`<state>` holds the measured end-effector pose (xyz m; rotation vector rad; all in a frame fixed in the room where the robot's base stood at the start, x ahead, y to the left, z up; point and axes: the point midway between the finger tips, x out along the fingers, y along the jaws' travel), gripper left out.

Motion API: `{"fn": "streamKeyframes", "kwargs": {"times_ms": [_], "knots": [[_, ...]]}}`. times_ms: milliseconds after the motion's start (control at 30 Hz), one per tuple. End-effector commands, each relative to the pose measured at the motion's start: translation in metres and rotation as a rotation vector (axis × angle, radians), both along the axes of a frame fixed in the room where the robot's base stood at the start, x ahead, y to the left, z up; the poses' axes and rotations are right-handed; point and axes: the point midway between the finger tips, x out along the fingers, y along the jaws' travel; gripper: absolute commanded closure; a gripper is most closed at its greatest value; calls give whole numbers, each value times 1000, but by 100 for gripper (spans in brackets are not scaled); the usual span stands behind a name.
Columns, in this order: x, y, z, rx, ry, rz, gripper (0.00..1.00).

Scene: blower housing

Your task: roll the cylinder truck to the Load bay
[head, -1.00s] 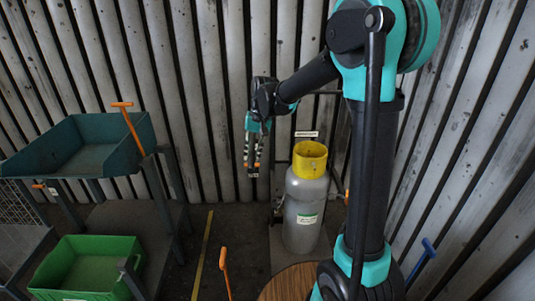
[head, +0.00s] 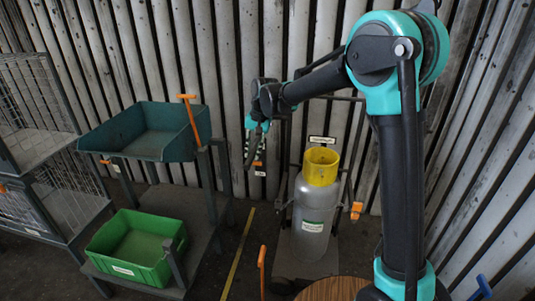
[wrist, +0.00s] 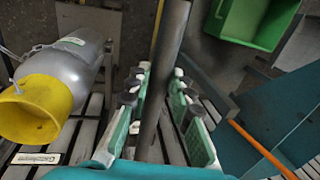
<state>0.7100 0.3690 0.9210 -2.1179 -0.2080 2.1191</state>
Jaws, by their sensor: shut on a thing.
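The cylinder truck (head: 297,267) stands upright by the wall, carrying a grey gas cylinder (head: 316,208) with a yellow collar (head: 321,166). In the wrist view the cylinder (wrist: 75,58) lies to the left, with its yellow collar (wrist: 35,108) toward the lower left. My gripper (head: 256,155) is left of the collar in the head view. In the wrist view my gripper (wrist: 160,100) is shut on a dark grey bar (wrist: 172,45), which seems to be the truck's handle bar. Its join to the truck is hidden. No sign marks the Load bay in view.
Left of the truck, across a yellow floor line (head: 236,262), stands a cart with a teal tray (head: 125,152), a green crate (head: 133,268) and an orange handle (head: 189,118). Wire cages (head: 40,100) stand farther left. A ribbed wall (head: 240,60) runs behind. A round wooden top (head: 335,290) is in front.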

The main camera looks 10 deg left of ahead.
Motion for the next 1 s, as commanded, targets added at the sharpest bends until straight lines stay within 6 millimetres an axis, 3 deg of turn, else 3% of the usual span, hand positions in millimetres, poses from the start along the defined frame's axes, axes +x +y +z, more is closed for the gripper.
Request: {"fn": "streamKeyframes", "kwargs": {"times_ms": [600, 1000], "knots": [[0, 119, 0, 3, -2, 3, 100], [1, 171, 0, 1, -1, 1, 100]]}}
